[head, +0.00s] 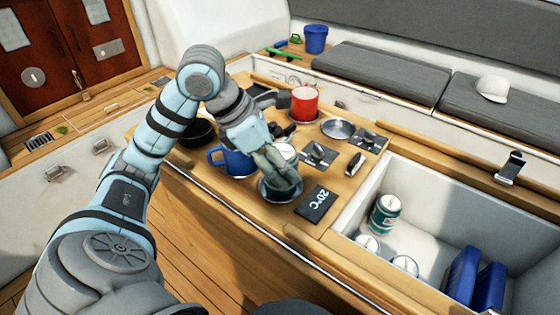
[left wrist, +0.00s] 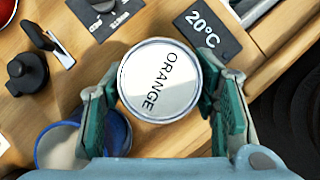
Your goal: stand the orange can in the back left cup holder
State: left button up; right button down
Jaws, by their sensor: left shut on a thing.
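The orange can (left wrist: 160,80) shows its round pale lid, lettered ORANGE, in the left wrist view. My left gripper (left wrist: 158,92) is shut on it, with one teal finger on each side. In the head view the can's lid (head: 284,149) shows behind the fingers of my left gripper (head: 281,172). The gripper is at a round dark holder (head: 280,195) near the table's front edge. Fingers hide most of the can's side, and I cannot tell whether its base rests in that holder. An empty round metal holder (head: 338,128) lies farther back right. My right gripper is not in view.
A blue mug (head: 230,162) stands close left of the gripper. A red mug (head: 305,104) stands behind it. A 20°C display (head: 316,204) and small black switches (head: 318,152) lie to the right. An open bin (head: 425,230) at right holds several cans.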

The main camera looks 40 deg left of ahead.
pick_arm(q)
jog(key=o, duration=1.5)
jog(key=shift+f, duration=0.1)
jog(key=shift+c, duration=0.2)
jog(key=shift+r+p, duration=0.3)
jog(key=p+v, duration=0.2)
jog(key=v, duration=1)
jog(key=shift+r, duration=0.1)
